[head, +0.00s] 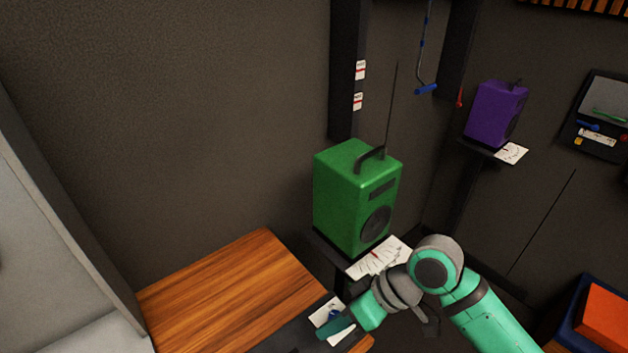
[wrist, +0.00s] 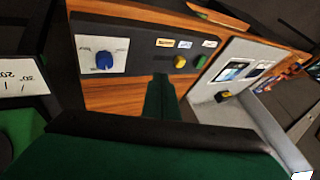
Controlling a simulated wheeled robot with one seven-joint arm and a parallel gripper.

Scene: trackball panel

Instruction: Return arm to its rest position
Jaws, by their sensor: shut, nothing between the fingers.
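My arm reaches in from the lower right of the head view, bent at a grey joint. My gripper (head: 337,328) is dark green, shut and empty, and lies in view over the dark panel strip and its white label. In the wrist view the shut fingers (wrist: 160,88) point at the dark panel (wrist: 135,68). The panel carries a blue knob (wrist: 104,61) on a white plate, with a yellow knob (wrist: 180,62) and a green knob (wrist: 199,62) to its right. I cannot tell whether the fingertips touch the panel.
A green speaker-like box (head: 350,205) with a thin antenna stands behind my gripper, with papers (head: 380,258) beside it. A wooden top (head: 225,290) lies left. A purple box (head: 495,112) sits on a shelf farther back. An orange-and-blue box (head: 603,318) is at right.

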